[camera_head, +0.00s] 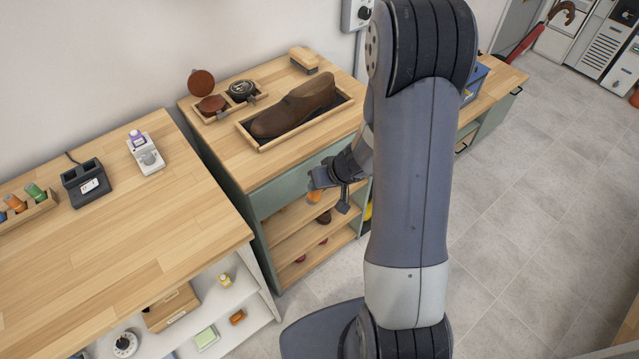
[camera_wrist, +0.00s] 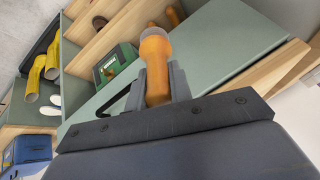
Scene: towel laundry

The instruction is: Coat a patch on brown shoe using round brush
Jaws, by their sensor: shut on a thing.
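The brown shoe (camera_head: 302,103) lies in a shallow wooden tray (camera_head: 262,147) on the workbench in the head view. My gripper (camera_head: 332,186) is in front of the bench's front edge, below the tabletop and apart from the shoe. In the wrist view my gripper (camera_wrist: 160,84) is shut on the orange handle of the round brush (camera_wrist: 157,72). The brush's greyish round end points away from the gripper. In the head view only a small orange part of the brush (camera_head: 314,198) shows. The shoe is not seen in the wrist view.
An open brown polish tin (camera_head: 212,104) and a dark tin (camera_head: 241,90) sit left of the shoe. A wooden block brush (camera_head: 304,60) stands behind it. Shelves (camera_head: 295,245) lie under the bench. Another wooden bench (camera_head: 110,260) is at left. Grey floor (camera_head: 530,220) is clear at right.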

